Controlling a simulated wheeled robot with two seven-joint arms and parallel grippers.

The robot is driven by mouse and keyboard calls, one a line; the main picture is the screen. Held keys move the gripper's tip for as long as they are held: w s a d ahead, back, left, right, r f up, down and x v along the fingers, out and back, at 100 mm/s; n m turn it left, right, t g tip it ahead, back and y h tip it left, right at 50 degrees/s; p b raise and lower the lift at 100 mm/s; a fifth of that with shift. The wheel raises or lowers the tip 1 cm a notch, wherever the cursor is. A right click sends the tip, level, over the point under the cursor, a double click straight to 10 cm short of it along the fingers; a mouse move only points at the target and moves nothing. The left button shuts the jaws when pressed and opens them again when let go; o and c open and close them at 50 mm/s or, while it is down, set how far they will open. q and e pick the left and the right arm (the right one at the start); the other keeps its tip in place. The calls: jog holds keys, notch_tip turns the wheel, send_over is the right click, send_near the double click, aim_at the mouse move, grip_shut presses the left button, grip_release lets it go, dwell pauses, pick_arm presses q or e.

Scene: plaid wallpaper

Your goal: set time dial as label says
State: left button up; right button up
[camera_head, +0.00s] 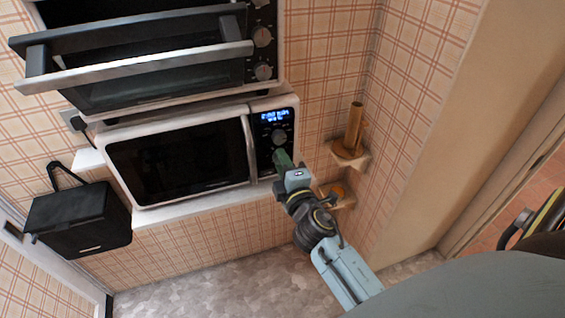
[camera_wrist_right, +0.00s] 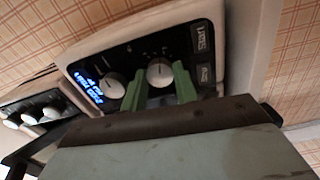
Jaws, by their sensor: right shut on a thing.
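A white microwave (camera_head: 217,192) with a dark door stands on a shelf. Its control panel has a lit blue display (camera_head: 273,115), also in the right wrist view (camera_wrist_right: 87,88); the text is too small to read surely. Below the display is an upper knob (camera_head: 279,137), seen in the wrist view too (camera_wrist_right: 114,85). My right gripper (camera_head: 281,156) is at the panel, its green fingers (camera_wrist_right: 162,88) shut on the lower knob (camera_wrist_right: 160,72), which has a light pointer mark. The gripper hides this knob in the head view. My left gripper is not in view.
A toaster oven (camera_head: 170,85) with a long door handle and side knobs is above the microwave. A black box-like item (camera_head: 78,220) hangs at left. Small wall shelves at right hold a brown holder (camera_head: 355,130) and an orange item (camera_head: 333,190). Dark buttons (camera_wrist_right: 202,38) adjoin the gripped knob.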

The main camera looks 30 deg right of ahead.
jog(key=shift+n, duration=1.5)
jog(key=o, duration=1)
jog(key=shift+c, duration=0.2)
jog(key=b+v, duration=0.3)
jog(key=v, duration=1)
jog(key=shift+s+b, duration=0.2)
jog(key=shift+b, duration=0.15)
jog(key=shift+a, duration=0.1)
